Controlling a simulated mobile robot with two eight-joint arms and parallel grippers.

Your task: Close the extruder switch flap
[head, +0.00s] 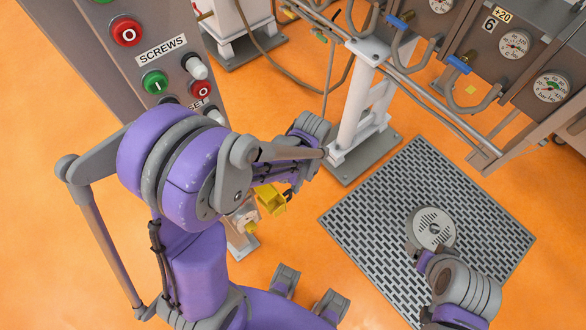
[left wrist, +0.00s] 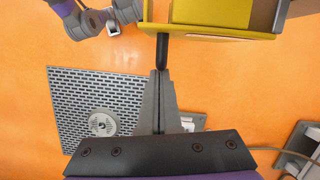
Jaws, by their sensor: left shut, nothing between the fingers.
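The yellow extruder switch box (head: 270,199) shows in the head view just below my left wrist, partly hidden by my arm. In the left wrist view, its yellow housing with a flap-like edge (left wrist: 225,33) fills the top right; I cannot tell how far the flap stands open. My left gripper (left wrist: 162,70) is shut and empty, its dark tip at the lower edge of the yellow part; I cannot tell whether they touch. In the head view this gripper (head: 290,194) is small beside the box. My right gripper (head: 415,252) is over the floor grate, its fingers unclear.
A grey control panel (head: 130,75) with red and green buttons stands at the upper left. A white post (head: 358,110) stands behind my left wrist. Pipes and gauges (head: 515,44) line the upper right. A dark grate (head: 380,215) lies on the orange floor.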

